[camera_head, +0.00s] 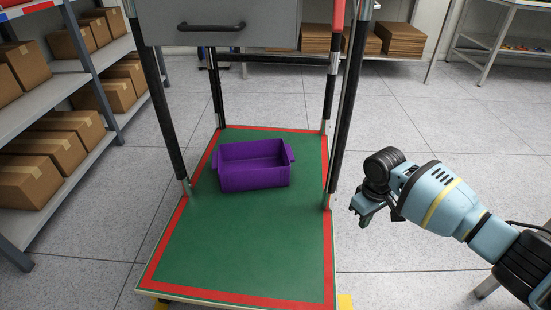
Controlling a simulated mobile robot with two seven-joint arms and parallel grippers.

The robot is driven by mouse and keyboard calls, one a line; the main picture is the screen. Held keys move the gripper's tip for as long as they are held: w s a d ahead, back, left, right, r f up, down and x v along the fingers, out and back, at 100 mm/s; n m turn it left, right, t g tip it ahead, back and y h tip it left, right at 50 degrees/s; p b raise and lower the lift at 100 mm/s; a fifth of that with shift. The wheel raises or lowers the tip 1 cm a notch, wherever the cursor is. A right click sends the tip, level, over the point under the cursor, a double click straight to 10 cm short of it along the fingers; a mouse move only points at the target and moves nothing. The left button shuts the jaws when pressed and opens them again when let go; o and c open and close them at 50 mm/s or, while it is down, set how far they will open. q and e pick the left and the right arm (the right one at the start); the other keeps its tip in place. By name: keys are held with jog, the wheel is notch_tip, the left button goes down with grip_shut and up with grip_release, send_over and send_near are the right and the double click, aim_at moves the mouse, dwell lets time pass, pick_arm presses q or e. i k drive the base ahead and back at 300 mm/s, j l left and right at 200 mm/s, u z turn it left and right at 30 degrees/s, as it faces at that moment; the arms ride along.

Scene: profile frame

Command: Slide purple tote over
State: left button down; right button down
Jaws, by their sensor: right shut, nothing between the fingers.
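The purple tote (254,178) is an open-topped box with a handle at each end. It stands upright on the green board with a red border (240,245), toward the back half of the board. It looks empty, though its floor is only partly visible. My right gripper (361,214) is to the right of the board, outside its edge and apart from the tote. Its fingers are shut and hold nothing. My left gripper is not in the picture.
Black and silver posts (341,120) rise from the board on both sides of the tote. A grey drawer (220,22) with a black handle is above it. Shelves with cardboard boxes (25,180) stand at the left. The board's front half is clear.

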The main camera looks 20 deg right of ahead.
aim_at(242, 166)
jog(key=i+l+u, duration=0.3)
jog(key=l, duration=0.4)
jog(key=l+u, duration=0.3)
jog(key=l, duration=0.4)
jog(key=l+u, duration=0.3)
jog(key=l, duration=0.45)
jog(key=i+l+u, duration=0.15)
jog(key=l+u, duration=0.7)
jog(key=l, duration=0.25)
jog(key=i, duration=0.05)
